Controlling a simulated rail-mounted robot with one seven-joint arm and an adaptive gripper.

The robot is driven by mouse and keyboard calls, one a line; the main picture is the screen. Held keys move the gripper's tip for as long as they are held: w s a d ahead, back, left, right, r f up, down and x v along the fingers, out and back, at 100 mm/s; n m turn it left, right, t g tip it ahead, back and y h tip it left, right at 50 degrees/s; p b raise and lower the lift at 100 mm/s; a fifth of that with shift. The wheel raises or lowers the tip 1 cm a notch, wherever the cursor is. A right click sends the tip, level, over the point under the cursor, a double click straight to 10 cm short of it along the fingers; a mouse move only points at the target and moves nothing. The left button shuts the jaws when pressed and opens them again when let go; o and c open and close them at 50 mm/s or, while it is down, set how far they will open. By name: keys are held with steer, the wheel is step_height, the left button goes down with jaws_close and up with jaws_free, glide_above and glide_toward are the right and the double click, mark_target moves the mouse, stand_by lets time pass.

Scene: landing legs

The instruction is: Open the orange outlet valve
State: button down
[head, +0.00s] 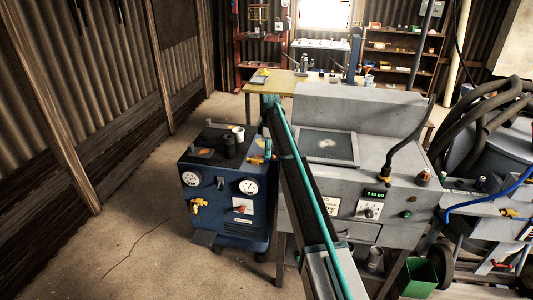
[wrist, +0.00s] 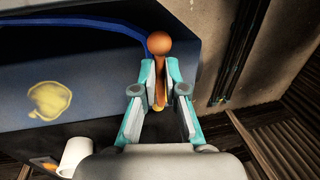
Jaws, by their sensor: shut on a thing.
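The orange outlet valve shows in the wrist view as an orange-brown lever with a round ball end (wrist: 159,43). My gripper (wrist: 160,78) has its two teal fingers closed on the lever, one on each side, with the ball sticking out past the fingertips. In the head view a small orange part (head: 257,160) sits at the right top edge of the blue cabinet (head: 228,228), beside a teal piece of my gripper (head: 267,148). The grasp itself is too small to make out there.
The cabinet front carries two white gauges (head: 249,186), a yellow valve (head: 199,204) and a red handle (head: 240,209). A grey machine (head: 350,180) is close on the right. The floor left of the cabinet is clear.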

steer(key=c, duration=1.2)
jaws_free()
steer(key=shift+w, duration=0.1)
steer(key=r, duration=0.4)
steer(key=w+r, duration=0.1)
steer(key=r, duration=0.3)
steer(key=w+r, duration=0.1)
steer(key=r, duration=0.2)
steer(key=shift+w+d+r, duration=0.1)
steer(key=shift+d+r, duration=0.2)
steer(key=shift+r, duration=0.1)
